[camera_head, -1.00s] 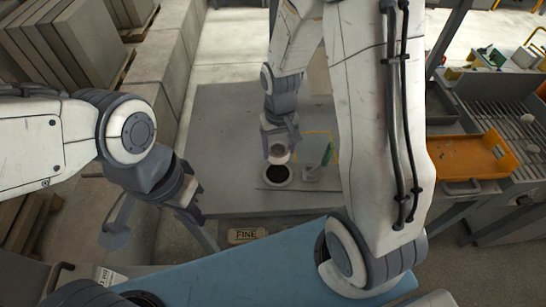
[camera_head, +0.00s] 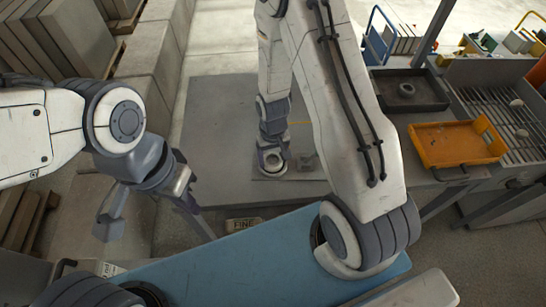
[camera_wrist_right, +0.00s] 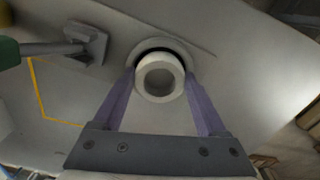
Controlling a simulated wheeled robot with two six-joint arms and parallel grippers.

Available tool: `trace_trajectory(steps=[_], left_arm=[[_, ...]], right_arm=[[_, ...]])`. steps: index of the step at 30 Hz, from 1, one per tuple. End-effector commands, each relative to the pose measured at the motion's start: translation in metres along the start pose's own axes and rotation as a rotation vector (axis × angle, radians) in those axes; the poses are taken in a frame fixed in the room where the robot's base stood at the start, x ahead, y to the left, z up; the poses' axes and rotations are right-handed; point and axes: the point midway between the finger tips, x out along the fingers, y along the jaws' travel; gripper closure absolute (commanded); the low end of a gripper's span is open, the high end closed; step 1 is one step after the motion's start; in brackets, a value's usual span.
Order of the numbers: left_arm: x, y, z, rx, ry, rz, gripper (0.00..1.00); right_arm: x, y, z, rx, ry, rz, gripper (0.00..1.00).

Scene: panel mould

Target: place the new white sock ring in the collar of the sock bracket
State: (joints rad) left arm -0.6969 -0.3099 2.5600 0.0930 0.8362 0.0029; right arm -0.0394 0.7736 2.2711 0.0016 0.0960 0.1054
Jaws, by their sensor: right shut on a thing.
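The white sock ring (camera_wrist_right: 160,77) is between the fingertips of my right gripper (camera_wrist_right: 160,82), which is shut on it. In the right wrist view the ring covers most of the collar (camera_wrist_right: 160,43); a dark arc of the collar's opening shows just beyond the ring. I cannot tell whether the ring is inside the collar or just above it. In the head view my right gripper (camera_head: 272,158) points down over the collar and the ring is a pale circle there. My left gripper (camera_head: 150,215) is open and empty, well to the left of the collar.
A grey block with a rod and green handle (camera_wrist_right: 88,42) stands beside the collar. An orange tray (camera_head: 455,145) and a dark tray with a grey ring (camera_head: 407,90) are at the right. A blue surface (camera_head: 240,262) lies in front.

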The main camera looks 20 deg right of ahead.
Motion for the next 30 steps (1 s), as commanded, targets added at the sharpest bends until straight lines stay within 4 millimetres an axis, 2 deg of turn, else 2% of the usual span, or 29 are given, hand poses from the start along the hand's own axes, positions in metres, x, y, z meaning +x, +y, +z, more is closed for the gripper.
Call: trace_trajectory(steps=[16,17,18,23,27,30], left_arm=[[0.011,-0.001,0.001,0.001,0.0,0.0,1.0],[0.011,-0.001,0.001,0.001,0.0,0.0,1.0],[0.012,-0.001,0.001,0.001,0.0,0.0,1.0],[0.011,-0.001,0.001,0.001,0.0,0.0,1.0],[0.0,0.0,0.0,0.0,0.0,0.0,1.0],[0.008,-0.001,0.0,0.0,0.0,0.0,1.0]], right_arm=[[0.016,0.0,0.001,0.001,-0.001,0.0,0.8],[0.016,0.0,0.001,0.001,-0.001,0.0,0.14],[0.016,0.0,0.001,0.001,-0.001,0.0,0.0],[0.015,0.0,0.001,0.0,0.0,0.0,0.0],[0.002,0.0,0.0,0.0,0.001,0.0,0.0],[-0.008,0.0,-0.001,0.0,0.005,-0.001,0.0]])
